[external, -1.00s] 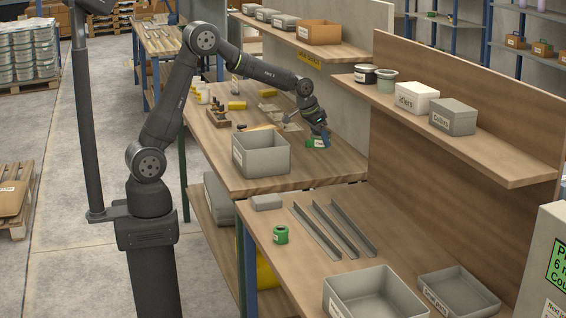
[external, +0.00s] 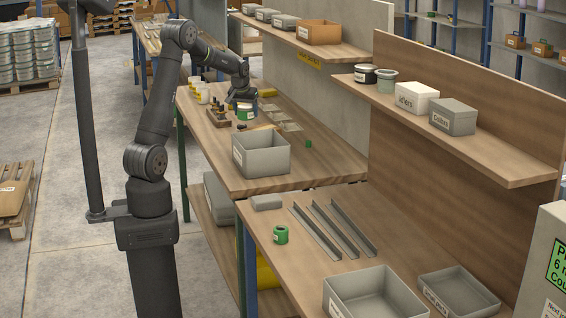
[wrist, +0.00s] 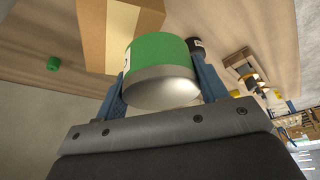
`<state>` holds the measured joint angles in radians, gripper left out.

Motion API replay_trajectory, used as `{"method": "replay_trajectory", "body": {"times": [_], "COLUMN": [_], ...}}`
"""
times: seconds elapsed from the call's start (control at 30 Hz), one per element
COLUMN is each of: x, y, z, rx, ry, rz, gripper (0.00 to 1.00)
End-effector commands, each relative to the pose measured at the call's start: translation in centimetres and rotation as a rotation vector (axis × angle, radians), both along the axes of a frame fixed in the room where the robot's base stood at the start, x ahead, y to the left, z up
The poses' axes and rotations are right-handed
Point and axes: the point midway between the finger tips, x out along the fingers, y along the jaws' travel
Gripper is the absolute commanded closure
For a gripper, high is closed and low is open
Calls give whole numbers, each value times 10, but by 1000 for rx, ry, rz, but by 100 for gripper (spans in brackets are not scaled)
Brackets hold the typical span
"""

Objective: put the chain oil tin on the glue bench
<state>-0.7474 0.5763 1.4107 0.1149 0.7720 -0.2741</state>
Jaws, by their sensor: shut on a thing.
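My gripper (external: 243,100) is shut on a green tin with a pale label (external: 246,113). In the wrist view the green tin (wrist: 160,62) sits between the two blue fingers, its grey metal end facing the camera. I cannot read its label. The tin is over the far part of the wooden bench (external: 228,178) below a yellow sign (external: 309,60); I cannot tell whether it touches the bench. A small green cylinder (external: 308,144) stands on this bench, and it also shows in the wrist view (wrist: 54,64).
A grey bin (external: 261,153) stands at the near end of the far bench. A rack of small dark bottles (external: 218,115) and white jars (external: 203,95) are left of my gripper. The near bench holds metal rails (external: 330,228).

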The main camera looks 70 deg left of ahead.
Motion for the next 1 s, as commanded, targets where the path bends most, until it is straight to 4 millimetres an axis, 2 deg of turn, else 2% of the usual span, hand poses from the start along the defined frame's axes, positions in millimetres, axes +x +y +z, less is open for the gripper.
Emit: {"method": "replay_trajectory", "body": {"times": [0.17, 0.6, 0.73, 0.87, 1.0], "x": [-15, -49, -53, -54, -55], "y": [20, 104, 116, 118, 117], "z": [-8, -63, -70, -76, -95], "rx": [-1, 0, 1, 0, -2], "ry": [0, 0, -1, 0, 1], "rz": [32, 32, 30, 29, 28], "gripper": [63, 63, 63, 63, 63]}}
